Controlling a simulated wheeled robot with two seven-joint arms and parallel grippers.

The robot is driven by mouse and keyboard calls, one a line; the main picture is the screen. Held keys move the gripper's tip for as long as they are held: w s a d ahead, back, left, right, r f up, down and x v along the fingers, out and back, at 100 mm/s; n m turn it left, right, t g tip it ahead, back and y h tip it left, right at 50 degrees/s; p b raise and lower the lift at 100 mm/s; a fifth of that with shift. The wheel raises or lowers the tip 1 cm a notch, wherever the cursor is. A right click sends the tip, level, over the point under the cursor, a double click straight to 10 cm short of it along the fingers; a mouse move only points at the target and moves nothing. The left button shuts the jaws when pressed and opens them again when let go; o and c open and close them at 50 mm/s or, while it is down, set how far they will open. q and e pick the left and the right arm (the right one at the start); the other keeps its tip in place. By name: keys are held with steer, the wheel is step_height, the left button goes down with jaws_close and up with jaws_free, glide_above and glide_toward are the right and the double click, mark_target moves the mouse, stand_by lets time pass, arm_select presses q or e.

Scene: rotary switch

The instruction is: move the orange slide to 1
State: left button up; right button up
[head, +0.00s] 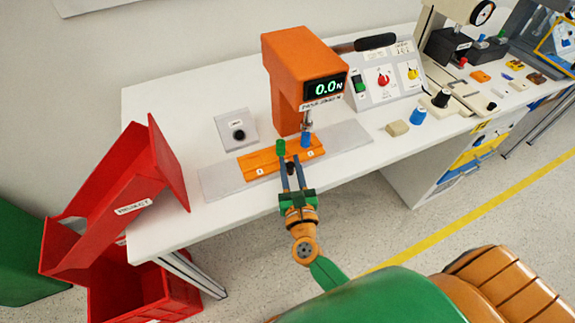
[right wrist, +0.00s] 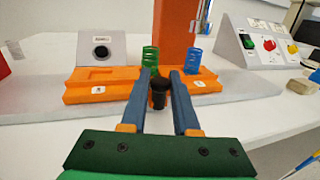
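The orange slide (head: 268,160) lies on a long grey rail (head: 220,180) below the orange press (head: 291,80). A black knob (right wrist: 159,93) is at the slide's front. My right gripper (head: 292,164) has one finger on each side of this knob; in the right wrist view a small gap shows to the knob's right. The small labels on the slide are too small to read. My left gripper is out of view.
The press display (head: 324,87) reads 0.0N. A grey box with a black button (head: 238,134) stands left of the press. A control panel (head: 383,78) stands to the right. Red reject bins (head: 130,208) are beside the table's left end. The white table's front left is clear.

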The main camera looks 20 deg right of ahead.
steer(key=b+v, duration=0.1)
steer(key=v, duration=0.5)
steer(key=shift+s+a+f+b, duration=0.1)
steer(key=shift+s+b, duration=0.15)
steer(key=shift+b, duration=0.1)
steer(key=shift+s, duration=0.3)
